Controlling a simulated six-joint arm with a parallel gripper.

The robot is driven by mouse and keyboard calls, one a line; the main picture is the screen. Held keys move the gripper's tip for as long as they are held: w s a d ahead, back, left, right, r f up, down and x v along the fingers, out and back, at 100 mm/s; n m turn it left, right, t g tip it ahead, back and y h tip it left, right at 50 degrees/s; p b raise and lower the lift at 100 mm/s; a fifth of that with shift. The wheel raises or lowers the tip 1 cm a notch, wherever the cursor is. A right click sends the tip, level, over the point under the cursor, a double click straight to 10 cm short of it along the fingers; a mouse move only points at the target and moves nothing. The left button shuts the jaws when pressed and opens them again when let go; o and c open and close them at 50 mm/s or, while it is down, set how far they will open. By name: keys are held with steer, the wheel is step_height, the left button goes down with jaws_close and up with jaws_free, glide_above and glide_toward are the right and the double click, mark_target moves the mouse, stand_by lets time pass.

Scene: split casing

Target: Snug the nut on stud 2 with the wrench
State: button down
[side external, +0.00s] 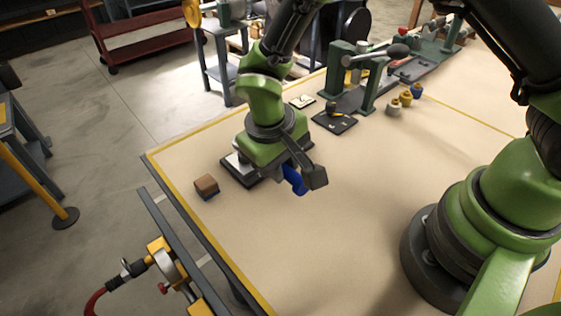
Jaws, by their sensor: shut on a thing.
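My gripper (287,176) is low over the far left part of the table, facing down. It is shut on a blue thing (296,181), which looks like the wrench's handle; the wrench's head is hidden. A dark plate with a pale metal part (237,166) on it, perhaps the casing, lies just left of and behind my gripper. My gripper covers most of it. Stud 2 and its nut cannot be made out, and I cannot tell whether the wrench touches them.
A brown block with a blue base (206,186) sits near the table's left edge. A dark pad with a small knobbed part (334,120), a pale card (302,101), a green press frame (352,78) and several colored knobs (405,98) stand farther back. The table's front middle (330,240) is clear.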

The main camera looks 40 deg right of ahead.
steer(key=shift+f, duration=0.15)
stand_by(0.3)
steer(key=shift+f, duration=0.95)
steer(key=shift+w+a+m, duration=0.15)
steer(key=shift+a+m, duration=0.55)
steer(key=shift+d+n, duration=0.3)
stand_by(0.3)
steer(key=shift+r, duration=3)
